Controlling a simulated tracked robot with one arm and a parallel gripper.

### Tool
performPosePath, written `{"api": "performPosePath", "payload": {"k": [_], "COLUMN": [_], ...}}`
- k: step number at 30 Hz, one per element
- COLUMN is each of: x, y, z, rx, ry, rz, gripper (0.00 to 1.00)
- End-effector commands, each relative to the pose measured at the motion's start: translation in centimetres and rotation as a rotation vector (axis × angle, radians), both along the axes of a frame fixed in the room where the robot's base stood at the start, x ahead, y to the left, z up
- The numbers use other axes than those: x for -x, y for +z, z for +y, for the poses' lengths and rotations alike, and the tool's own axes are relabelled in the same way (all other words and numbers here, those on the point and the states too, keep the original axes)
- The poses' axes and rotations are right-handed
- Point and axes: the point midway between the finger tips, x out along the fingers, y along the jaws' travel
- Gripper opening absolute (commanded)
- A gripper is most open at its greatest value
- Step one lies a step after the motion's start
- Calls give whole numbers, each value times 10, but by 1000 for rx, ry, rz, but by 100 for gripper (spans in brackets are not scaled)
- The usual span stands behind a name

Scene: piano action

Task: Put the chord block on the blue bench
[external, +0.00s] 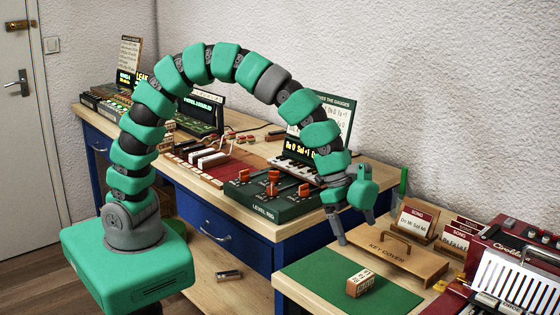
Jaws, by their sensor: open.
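A small wooden block with a white lettered top and reddish sides, which looks like the chord block (360,284), lies on the green mat (312,277) of the light wood table at the front right. Its lettering is too small to read. The blue bench (230,246), with a light wood top and blue drawers, stands behind and to the left. My gripper (356,230) points down with its fingers apart and empty. It appears above the block and near the mat's back edge; its exact height is unclear.
A wooden key cover (393,262) with a handle lies right of my gripper. A red accordion (515,270) and song cards (417,220) stand further right. The green lever box (272,194) takes up the bench's near end. Another small block (229,275) lies on a low wooden surface.

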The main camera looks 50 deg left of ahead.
Motion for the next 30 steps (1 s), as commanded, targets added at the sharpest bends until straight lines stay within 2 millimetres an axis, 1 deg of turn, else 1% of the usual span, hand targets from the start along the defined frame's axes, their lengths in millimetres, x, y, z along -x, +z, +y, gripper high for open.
{"api": "performPosePath", "payload": {"k": [1,3,6,8,11,14,21,24,30], "x": [9,20,27,28,29,28,28,28,26], "y": [4,6,6,4,-5,-18,-59,-69,-79], "z": [-1,-1,0,-1,-4,-10,-26,-31,-35], "rx": [-9,-20,-31,-33,-34,-33,-33,-32,-31], "ry": [-17,-37,-54,-57,-58,-56,-55,-55,-54], "rz": [30,61,86,91,91,89,91,89,87], "gripper": [89,89,89,89,89,89,89,89,89]}}
